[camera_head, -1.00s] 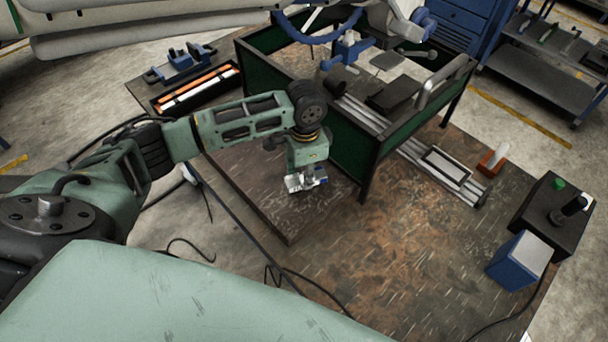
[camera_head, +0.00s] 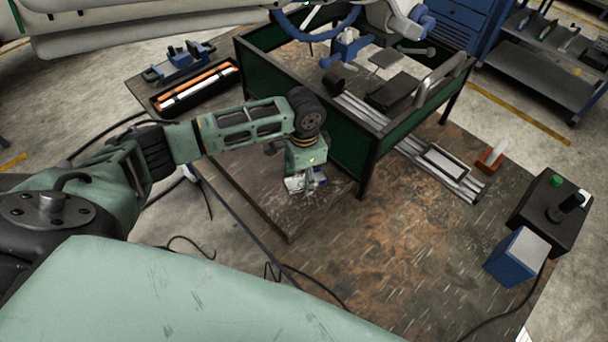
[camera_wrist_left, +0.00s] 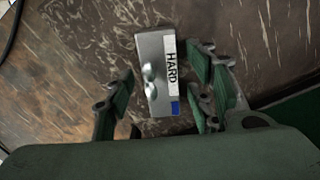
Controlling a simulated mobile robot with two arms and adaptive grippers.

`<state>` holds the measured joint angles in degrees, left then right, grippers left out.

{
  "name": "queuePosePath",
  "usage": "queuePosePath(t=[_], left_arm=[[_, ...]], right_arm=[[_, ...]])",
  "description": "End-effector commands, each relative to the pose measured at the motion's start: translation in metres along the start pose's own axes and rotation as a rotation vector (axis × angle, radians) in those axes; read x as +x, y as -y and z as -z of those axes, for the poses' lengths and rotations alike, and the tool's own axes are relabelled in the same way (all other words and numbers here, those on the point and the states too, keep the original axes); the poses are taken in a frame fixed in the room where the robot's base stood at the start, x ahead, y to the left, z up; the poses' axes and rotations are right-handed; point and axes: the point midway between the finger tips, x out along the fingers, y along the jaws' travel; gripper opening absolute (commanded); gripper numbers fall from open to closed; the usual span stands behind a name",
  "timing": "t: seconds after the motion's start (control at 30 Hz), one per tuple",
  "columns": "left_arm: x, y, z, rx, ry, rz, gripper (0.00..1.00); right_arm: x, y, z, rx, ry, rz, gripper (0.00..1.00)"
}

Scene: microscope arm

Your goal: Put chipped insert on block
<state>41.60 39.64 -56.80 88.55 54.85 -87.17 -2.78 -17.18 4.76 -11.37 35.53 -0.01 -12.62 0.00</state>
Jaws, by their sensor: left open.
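A grey metal block (camera_wrist_left: 152,60) with a white HARD label and a blue patch lies on the worn brown surface in the left wrist view. Two small shiny pieces (camera_wrist_left: 151,80) show on its face; I cannot tell whether either is the chipped insert. My left gripper (camera_wrist_left: 162,92) is open, with one finger on each side of the block and a gap to each. In the head view the left gripper (camera_head: 305,178) points down over the brown board, beside the green-walled bench. Small pale and blue parts show at its fingers, too small to make out. My right gripper is out of view.
The green-walled bench (camera_head: 348,150) stands close to the right of my left gripper. A tray with orange and white bars (camera_head: 197,88) lies at the upper left. A blue box (camera_head: 517,257) and a black box (camera_head: 545,215) stand at the right. The front tabletop (camera_head: 400,250) is clear.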

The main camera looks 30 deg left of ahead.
Motion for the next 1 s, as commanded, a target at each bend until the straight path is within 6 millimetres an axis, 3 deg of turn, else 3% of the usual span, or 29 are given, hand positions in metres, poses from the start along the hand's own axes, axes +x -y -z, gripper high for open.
queuePosePath(t=[0.27, 0.7, 1.0], left_arm=[[-0.017, 0.001, 0.001, 0.001, -0.004, 0.002, 0.5], [-0.105, 0.001, 0.001, 0.0, -0.004, 0.001, 0.5], [-0.123, 0.0, 0.0, -0.001, -0.001, 0.0, 0.5]], right_arm=[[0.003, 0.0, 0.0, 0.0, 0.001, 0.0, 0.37], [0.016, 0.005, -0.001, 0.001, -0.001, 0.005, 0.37], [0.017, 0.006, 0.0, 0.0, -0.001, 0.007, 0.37]])
